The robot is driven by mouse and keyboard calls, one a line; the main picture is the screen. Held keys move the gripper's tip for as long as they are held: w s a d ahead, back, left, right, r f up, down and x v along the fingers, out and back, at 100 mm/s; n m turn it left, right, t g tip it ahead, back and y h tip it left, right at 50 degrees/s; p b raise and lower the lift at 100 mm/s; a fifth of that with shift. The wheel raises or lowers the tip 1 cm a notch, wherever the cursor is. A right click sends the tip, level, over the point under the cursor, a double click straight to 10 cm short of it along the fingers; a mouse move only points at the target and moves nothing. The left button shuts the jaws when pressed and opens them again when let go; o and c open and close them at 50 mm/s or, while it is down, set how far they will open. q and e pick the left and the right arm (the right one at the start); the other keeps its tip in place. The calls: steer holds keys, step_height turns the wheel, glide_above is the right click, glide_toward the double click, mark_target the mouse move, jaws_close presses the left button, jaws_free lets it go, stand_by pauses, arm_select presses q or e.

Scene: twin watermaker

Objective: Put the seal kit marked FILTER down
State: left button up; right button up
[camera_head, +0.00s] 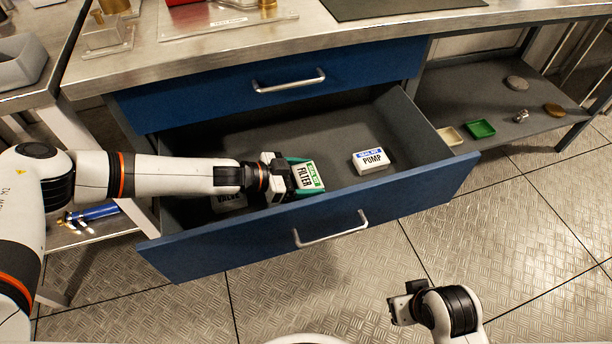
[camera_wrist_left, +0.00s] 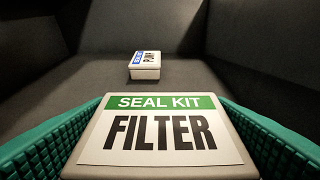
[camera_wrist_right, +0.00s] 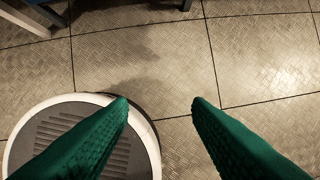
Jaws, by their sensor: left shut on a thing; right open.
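The FILTER seal kit (camera_head: 307,177) is a white box with a green-banded label. My left gripper (camera_head: 296,176) is shut on it, inside the open lower drawer (camera_head: 342,234). In the left wrist view the kit (camera_wrist_left: 160,135) fills the near middle, between two green fingers. Whether its underside touches the drawer floor cannot be told. My right gripper (camera_wrist_right: 160,104) is open and empty above the floor; in the head view it shows at the bottom right (camera_head: 398,302).
The PUMP kit (camera_head: 370,161) lies to the right in the drawer, also seen in the left wrist view (camera_wrist_left: 145,65). The VALUE-like labelled kit (camera_head: 229,200) is partly hidden under my left arm. Bare drawer floor lies between. The upper drawer (camera_head: 270,83) is shut.

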arm_select(q)
steer(key=shift+f, duration=0.6)
arm_select(e)
steer(key=shift+s+r, duration=0.1)
steer(key=shift+r, duration=0.35)
arm_select(q)
steer(key=o, duration=1)
arm_select(e)
steer(key=shift+r, duration=0.15)
arm_select(q)
steer(key=shift+r, duration=0.4)
steer(key=p+v, duration=0.2)
steer(key=v, duration=0.5)
steer(key=shift+s+a+r, duration=0.1)
steer(key=shift+a+r, duration=0.2)
arm_select(e)
steer(key=s+x, duration=0.1)
steer(key=x, duration=0.7)
steer(key=shift+s+f, duration=0.15)
steer(key=shift+f, duration=0.25)
arm_select(q)
steer(key=shift+r, duration=0.1)
arm_select(e)
steer(key=shift+a, duration=0.1)
